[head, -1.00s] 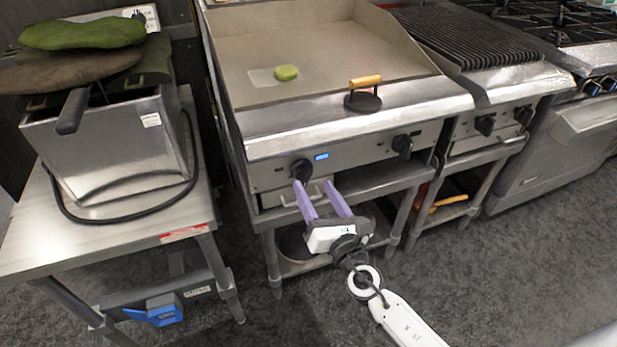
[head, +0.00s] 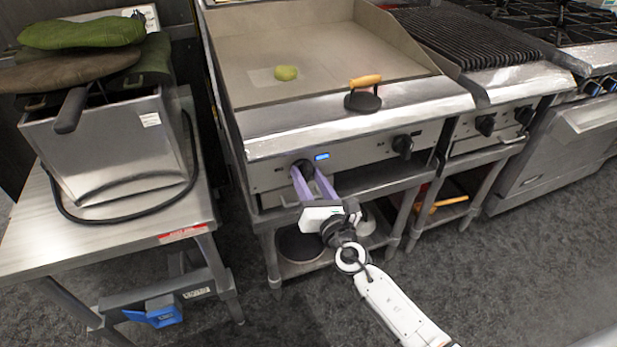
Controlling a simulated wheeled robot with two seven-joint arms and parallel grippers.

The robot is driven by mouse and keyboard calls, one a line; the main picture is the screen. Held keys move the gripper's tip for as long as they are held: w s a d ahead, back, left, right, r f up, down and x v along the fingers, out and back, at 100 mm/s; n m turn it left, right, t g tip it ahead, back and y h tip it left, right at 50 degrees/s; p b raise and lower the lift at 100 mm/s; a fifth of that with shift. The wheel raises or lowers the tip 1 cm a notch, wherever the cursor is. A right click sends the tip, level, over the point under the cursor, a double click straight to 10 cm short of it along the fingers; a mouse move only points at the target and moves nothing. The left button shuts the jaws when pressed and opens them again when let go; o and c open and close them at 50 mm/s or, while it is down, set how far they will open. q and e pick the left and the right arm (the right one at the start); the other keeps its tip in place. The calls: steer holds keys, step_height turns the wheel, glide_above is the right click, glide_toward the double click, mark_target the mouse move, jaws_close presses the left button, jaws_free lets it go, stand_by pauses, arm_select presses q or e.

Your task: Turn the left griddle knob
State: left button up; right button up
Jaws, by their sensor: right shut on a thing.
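The griddle (head: 310,50) has a steel front panel with two black knobs. The left griddle knob (head: 303,165) is at the left of the panel, beside a small lit blue display (head: 322,157). My right gripper (head: 308,172) has its purple fingers around this knob and is shut on it, hiding part of it. The right griddle knob (head: 402,145) is untouched. My left gripper is not in view.
A steel fryer (head: 108,150) with oven mitts on top stands on a table (head: 50,235) at left. A ridged grill (head: 470,40) stands to the right.

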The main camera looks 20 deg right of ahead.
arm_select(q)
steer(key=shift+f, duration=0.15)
arm_select(e)
steer(key=shift+m, duration=0.3)
steer(key=m+b, duration=0.2)
steer(key=m, duration=0.1)
steer(key=shift+d+f, duration=0.1)
steer(key=shift+f, duration=0.1)
steer(key=m+b, duration=0.1)
steer(key=m, duration=0.2)
arm_select(q)
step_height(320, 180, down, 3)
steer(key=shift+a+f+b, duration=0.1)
steer(key=shift+b, duration=0.75)
arm_select(e)
steer(key=m, duration=0.5)
steer(key=shift+d+f, duration=0.15)
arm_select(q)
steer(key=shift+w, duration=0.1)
